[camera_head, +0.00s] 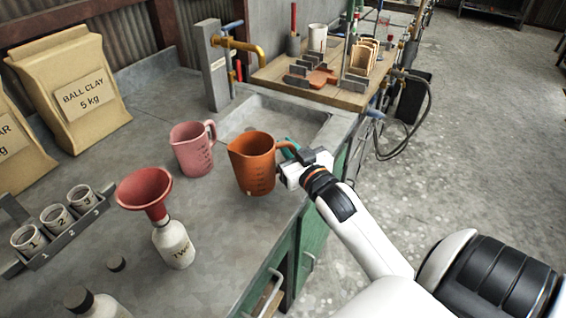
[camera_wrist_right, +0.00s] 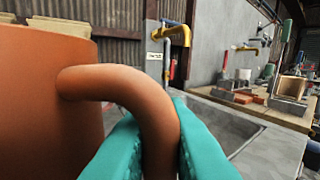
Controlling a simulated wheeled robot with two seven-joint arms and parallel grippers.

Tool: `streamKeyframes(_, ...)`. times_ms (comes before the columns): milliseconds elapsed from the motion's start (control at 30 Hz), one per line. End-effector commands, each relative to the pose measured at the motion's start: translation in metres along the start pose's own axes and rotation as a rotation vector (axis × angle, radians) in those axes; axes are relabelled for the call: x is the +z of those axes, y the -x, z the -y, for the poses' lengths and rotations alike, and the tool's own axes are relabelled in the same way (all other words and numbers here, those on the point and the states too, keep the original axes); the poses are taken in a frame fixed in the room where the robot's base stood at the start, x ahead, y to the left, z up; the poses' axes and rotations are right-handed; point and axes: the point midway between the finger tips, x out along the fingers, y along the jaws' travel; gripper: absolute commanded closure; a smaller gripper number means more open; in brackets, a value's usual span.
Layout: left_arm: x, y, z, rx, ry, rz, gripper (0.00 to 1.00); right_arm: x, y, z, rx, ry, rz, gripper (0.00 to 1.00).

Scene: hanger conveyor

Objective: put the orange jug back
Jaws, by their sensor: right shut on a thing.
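The orange jug (camera_head: 254,165) is upright at the counter's right side, in front of the sink basin. In the right wrist view the jug's body (camera_wrist_right: 45,100) fills the left side. Its handle (camera_wrist_right: 140,98) passes between the teal fingers of my right gripper (camera_wrist_right: 160,150). In the head view my right gripper (camera_head: 290,160) reaches the jug from the right and is shut on its handle. I cannot tell whether the jug's base touches the counter. My left gripper is not in view.
A pink jug (camera_head: 192,149) stands just left of the orange one. A red funnel (camera_head: 145,190) sits in a white bottle (camera_head: 173,244) nearer me. A rack with numbered cups (camera_head: 57,218) is at left. The sink (camera_head: 275,118) and tap (camera_head: 238,46) lie behind.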

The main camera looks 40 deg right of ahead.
Motion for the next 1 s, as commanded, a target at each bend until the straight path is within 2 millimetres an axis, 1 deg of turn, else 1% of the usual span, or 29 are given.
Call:
streamKeyframes(100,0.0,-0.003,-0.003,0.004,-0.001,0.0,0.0,-0.018,0.0,-0.001,0.0,-0.001,-0.003,1.0)
streamKeyframes(233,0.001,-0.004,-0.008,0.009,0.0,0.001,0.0,-0.033,0.0,-0.002,0.0,-0.001,-0.001,1.0)
streamKeyframes(633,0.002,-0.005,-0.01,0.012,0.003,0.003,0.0,-0.039,0.0,-0.003,0.001,0.0,0.001,1.0)
streamKeyframes(667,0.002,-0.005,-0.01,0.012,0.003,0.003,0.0,-0.039,0.0,-0.002,0.001,0.001,-0.001,0.83)
streamKeyframes(700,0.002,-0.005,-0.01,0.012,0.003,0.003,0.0,-0.039,0.0,-0.002,0.001,0.001,-0.001,0.77)
streamKeyframes(767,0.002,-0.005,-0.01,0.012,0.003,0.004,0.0,-0.039,0.0,-0.002,0.001,0.001,-0.001,0.67)
streamKeyframes(800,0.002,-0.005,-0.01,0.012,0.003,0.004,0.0,-0.039,0.0,-0.002,0.001,0.001,-0.001,0.65)
streamKeyframes(1000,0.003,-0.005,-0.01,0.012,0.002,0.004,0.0,-0.039,0.0,-0.002,0.001,0.001,-0.001,0.65)
